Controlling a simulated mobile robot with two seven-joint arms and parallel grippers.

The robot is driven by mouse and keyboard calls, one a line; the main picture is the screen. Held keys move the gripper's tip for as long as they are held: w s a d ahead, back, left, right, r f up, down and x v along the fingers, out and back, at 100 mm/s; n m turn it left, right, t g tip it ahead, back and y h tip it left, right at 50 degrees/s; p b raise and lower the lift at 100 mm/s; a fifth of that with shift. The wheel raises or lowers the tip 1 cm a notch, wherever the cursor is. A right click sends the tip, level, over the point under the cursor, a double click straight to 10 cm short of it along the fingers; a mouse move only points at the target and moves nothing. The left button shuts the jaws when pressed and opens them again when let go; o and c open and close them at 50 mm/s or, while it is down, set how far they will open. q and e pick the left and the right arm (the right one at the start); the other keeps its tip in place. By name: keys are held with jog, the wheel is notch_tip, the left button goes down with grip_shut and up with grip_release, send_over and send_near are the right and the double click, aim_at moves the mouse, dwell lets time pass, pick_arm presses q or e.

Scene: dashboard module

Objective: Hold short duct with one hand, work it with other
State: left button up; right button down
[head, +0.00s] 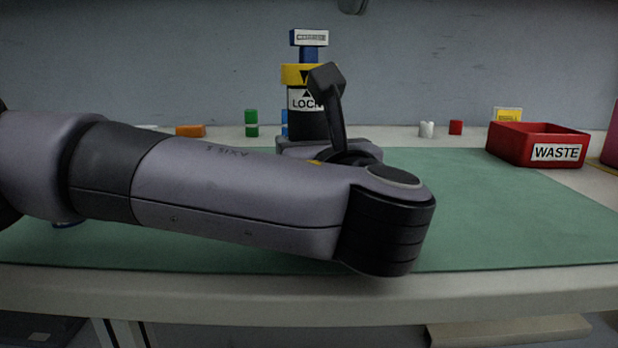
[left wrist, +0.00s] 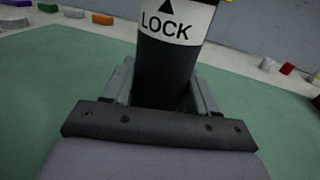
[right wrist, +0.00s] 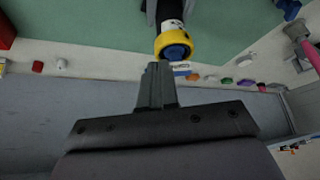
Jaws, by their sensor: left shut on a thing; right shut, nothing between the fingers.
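The short duct (head: 309,122) stands upright behind my left arm, a black cylinder with a white LOCK label and a yellow ring (head: 296,73) on top. In the left wrist view its lower black part (left wrist: 170,72) sits between the grey fingers of my left gripper (left wrist: 165,88), which is shut on it. My left arm hides most of that gripper in the head view. The tips of my right gripper (head: 353,5) show at the top edge, above the duct. In the right wrist view my right gripper (right wrist: 156,75) is shut and empty, apart from the ring and blue top (right wrist: 177,49).
A red WASTE bin (head: 510,150) stands at the right. Small coloured pieces, including an orange block (head: 190,130) and a green one (head: 251,123), line the back of the table. The green mat (head: 500,220) is clear at the right.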

pick_arm(q)
jog(key=o, duration=1.5)
